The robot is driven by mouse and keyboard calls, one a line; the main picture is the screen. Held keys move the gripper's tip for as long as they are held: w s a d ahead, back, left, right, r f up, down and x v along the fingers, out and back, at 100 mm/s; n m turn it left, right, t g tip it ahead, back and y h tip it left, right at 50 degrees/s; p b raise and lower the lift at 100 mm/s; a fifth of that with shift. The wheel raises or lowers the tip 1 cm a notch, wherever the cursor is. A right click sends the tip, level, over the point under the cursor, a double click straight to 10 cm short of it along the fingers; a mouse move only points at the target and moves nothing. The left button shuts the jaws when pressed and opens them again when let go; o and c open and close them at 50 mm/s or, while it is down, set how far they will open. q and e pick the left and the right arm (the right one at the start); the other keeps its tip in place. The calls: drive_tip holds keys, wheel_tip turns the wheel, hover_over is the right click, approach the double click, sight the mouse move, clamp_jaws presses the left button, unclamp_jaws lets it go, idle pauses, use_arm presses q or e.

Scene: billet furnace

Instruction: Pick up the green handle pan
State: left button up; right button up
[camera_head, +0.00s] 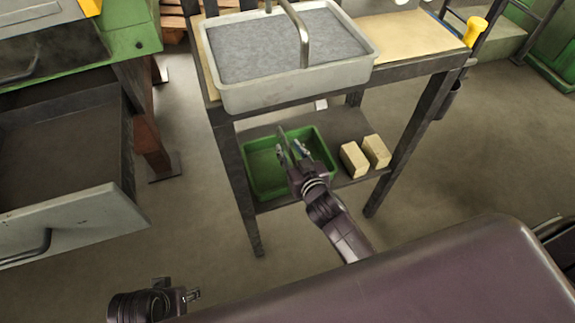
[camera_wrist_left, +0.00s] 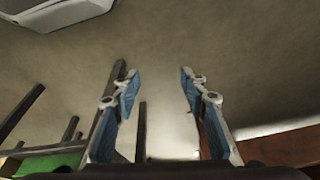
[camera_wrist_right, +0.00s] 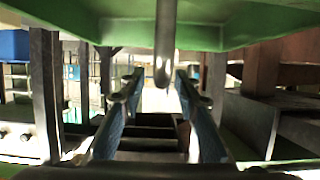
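A green pan (camera_head: 262,172) lies on the lower shelf of the dark metal table. In the right wrist view its green side (camera_wrist_right: 235,32) spans the top, and a grey bar-like handle (camera_wrist_right: 165,45) hangs down, its end between my fingers in the picture. My right gripper (camera_head: 291,146) is over the pan, fingers apart, with no visible contact on the bar. It also shows in the right wrist view (camera_wrist_right: 157,90). My left gripper (camera_head: 192,295) is low at the bottom left, away from the pan; in the left wrist view (camera_wrist_left: 156,82) it is open and empty.
Two beige bricks (camera_head: 354,159) (camera_head: 376,151) stand on the shelf right of the pan. A grey sink-like basin (camera_head: 300,92) is on the tabletop above. The table leg (camera_head: 243,195) is left of the pan. An open drawer (camera_head: 75,222) juts out at left. Floor in front is clear.

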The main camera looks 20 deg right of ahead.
drive_tip(key=shift+x, duration=1.1)
use_arm(q)
drive_tip(key=shift+v, duration=1.05)
drive_tip(key=shift+w, duration=0.15)
use_arm(e)
drive_tip(key=shift+s, duration=0.1)
drive_tip(key=shift+c, duration=0.7)
clamp_jaws()
drive_tip(key=shift+r, duration=0.2)
